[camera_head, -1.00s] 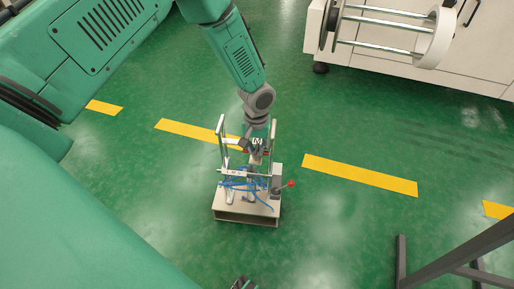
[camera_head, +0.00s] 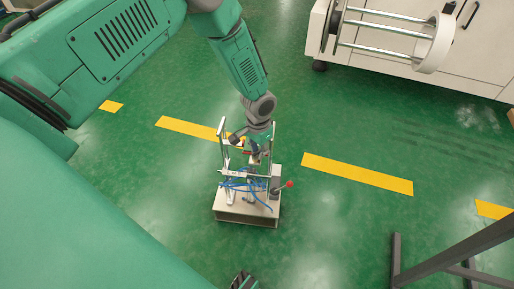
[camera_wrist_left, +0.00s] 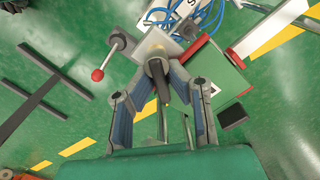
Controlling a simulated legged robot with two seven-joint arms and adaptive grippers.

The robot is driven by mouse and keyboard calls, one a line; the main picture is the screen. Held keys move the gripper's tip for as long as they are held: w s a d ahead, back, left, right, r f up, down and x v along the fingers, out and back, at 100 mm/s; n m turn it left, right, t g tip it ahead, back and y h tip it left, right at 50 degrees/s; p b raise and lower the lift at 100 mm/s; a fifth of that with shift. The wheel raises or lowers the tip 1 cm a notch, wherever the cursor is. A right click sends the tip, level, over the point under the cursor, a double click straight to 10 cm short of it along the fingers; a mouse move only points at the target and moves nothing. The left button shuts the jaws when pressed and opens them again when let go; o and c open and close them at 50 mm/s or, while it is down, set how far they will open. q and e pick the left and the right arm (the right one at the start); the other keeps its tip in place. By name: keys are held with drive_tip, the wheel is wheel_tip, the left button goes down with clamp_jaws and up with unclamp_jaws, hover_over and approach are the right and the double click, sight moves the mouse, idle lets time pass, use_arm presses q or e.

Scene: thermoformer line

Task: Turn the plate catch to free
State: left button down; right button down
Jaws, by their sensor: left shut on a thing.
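The small fixture (camera_head: 247,212) is a pale box base with metal uprights and blue hoses on top. My left gripper (camera_head: 255,156) reaches down from above between the uprights. In the left wrist view, the two fingers of my left gripper (camera_wrist_left: 157,68) close in on a small dark part with a yellowish tip (camera_wrist_left: 165,92), which looks like the catch. Its exact turn is hard to tell. A lever with a red ball (camera_head: 290,184) stands out from the fixture's right side, clear of the gripper; the red ball also shows in the left wrist view (camera_wrist_left: 97,75).
The green floor is open around the fixture, with yellow dashes (camera_head: 358,174) across it. A white cabinet (camera_head: 400,75) with a rod reel is at the upper right. A dark metal frame (camera_head: 440,262) stands at the lower right. A dark part (camera_head: 243,281), perhaps my right gripper, shows at the bottom edge.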

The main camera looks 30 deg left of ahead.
use_arm(q)
drive_tip(key=m, duration=0.1)
drive_tip(key=m+p, duration=0.1)
drive_tip(key=m, duration=0.2)
drive_tip(key=shift+s+d+m, duration=0.1)
drive_tip(key=shift+d+m, duration=0.2)
drive_tip(key=m+p, duration=0.1)
drive_tip(key=m, duration=0.1)
drive_tip(key=shift+s+m, duration=0.1)
drive_tip(key=shift+m, duration=0.2)
drive_tip(key=shift+s+d+m, duration=0.15)
drive_tip(key=shift+m, duration=1.75)
drive_tip(key=c, duration=1.6)
unclamp_jaws()
